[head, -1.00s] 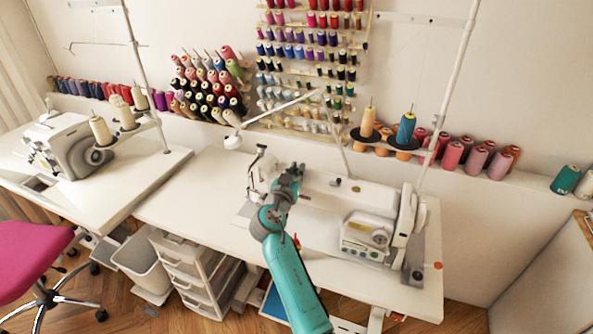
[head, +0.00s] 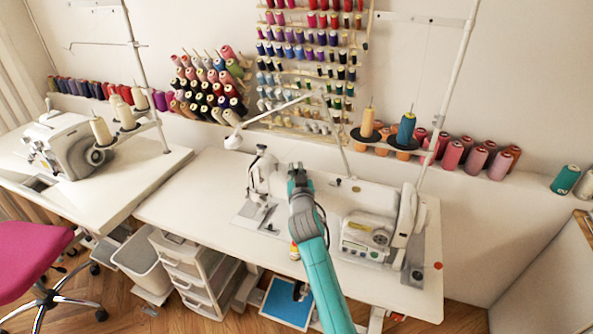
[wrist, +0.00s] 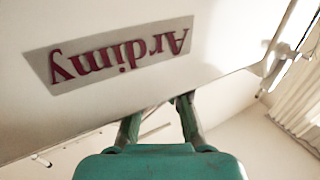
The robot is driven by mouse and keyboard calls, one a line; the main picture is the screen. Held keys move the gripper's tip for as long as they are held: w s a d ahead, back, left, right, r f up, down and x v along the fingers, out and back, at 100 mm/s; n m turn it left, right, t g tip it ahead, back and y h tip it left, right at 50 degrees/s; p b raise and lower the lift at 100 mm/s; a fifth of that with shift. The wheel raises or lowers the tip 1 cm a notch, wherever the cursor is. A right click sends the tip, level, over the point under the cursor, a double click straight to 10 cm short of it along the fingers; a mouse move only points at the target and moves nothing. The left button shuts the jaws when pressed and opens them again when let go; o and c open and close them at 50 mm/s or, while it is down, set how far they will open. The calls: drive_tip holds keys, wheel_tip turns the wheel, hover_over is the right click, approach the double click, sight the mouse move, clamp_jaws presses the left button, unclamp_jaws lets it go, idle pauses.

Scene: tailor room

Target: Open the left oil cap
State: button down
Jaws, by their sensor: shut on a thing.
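The white sewing machine (head: 372,200) stands on the right-hand table. My gripper (head: 298,170) is at the left part of its upper arm, beside the needle head. In the wrist view my two fingers (wrist: 160,112) reach past the edge of the machine body (wrist: 90,22), which bears upside-down "Ardimy" lettering. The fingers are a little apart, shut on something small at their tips. The tips and the left oil cap are hidden, so the cap's position cannot be seen.
The white table (head: 190,205) is clear left of the machine. A lamp arm (head: 270,118) and the thread stand (head: 385,143) rise behind it. A second machine (head: 75,145) stands at left, with a pink chair (head: 30,245) before it. Thread racks (head: 305,75) line the wall.

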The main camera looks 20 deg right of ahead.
drive_tip(key=shift+n+y, duration=0.3)
drive_tip(key=shift+y, duration=0.2)
drive_tip(key=c, duration=1.2)
unclamp_jaws()
drive_tip(key=shift+s, duration=0.1)
drive_tip(key=s, duration=0.4)
drive_tip(key=s+a, duration=0.1)
drive_tip(key=s, duration=0.6)
drive_tip(key=shift+s+a, duration=0.2)
drive_tip(key=shift+s, duration=0.2)
drive_tip(key=shift+o, duration=0.2)
